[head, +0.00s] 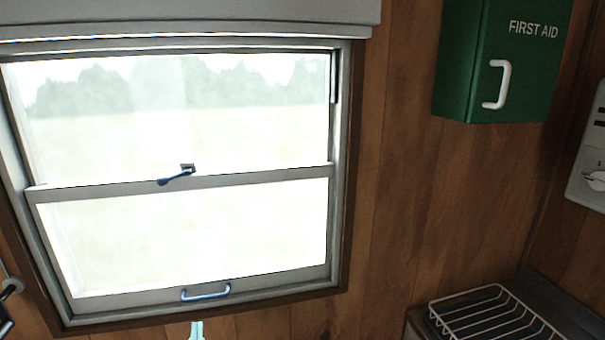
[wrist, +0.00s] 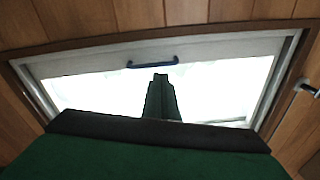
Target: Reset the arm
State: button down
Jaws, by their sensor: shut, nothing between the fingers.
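My gripper (wrist: 161,78) shows in the wrist view as two dark green fingers pressed together, with nothing between them. They point toward the window, and their tips appear just below the blue handle (wrist: 153,64) of the lower sash. In the head view a small pale teal tip (head: 196,331), which looks like the end of my gripper, shows at the bottom edge, below the blue sash handle (head: 205,292). The rest of my arm is out of that view. I cannot tell the gap between the fingertips and the window.
The window (head: 190,180) is closed, with a blue catch (head: 176,175) on its middle rail. A green first aid cabinet (head: 505,60) hangs on the wood wall at upper right. A white wire rack (head: 497,318) stands at lower right, below a white control box (head: 590,170).

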jog(key=s+d+f+g+h, duration=0.2)
jog(key=s+d+f, duration=1.15)
jog(key=f, duration=0.45)
jog(key=s+d+f+h, duration=0.1)
jog(key=s+d, duration=0.3)
jog(key=s, duration=0.7)
jog(key=s+d+f+h, duration=0.2)
jog(key=s+d, duration=0.2)
jog(key=s, duration=0.8)
jog(key=shift+d+g, duration=0.4)
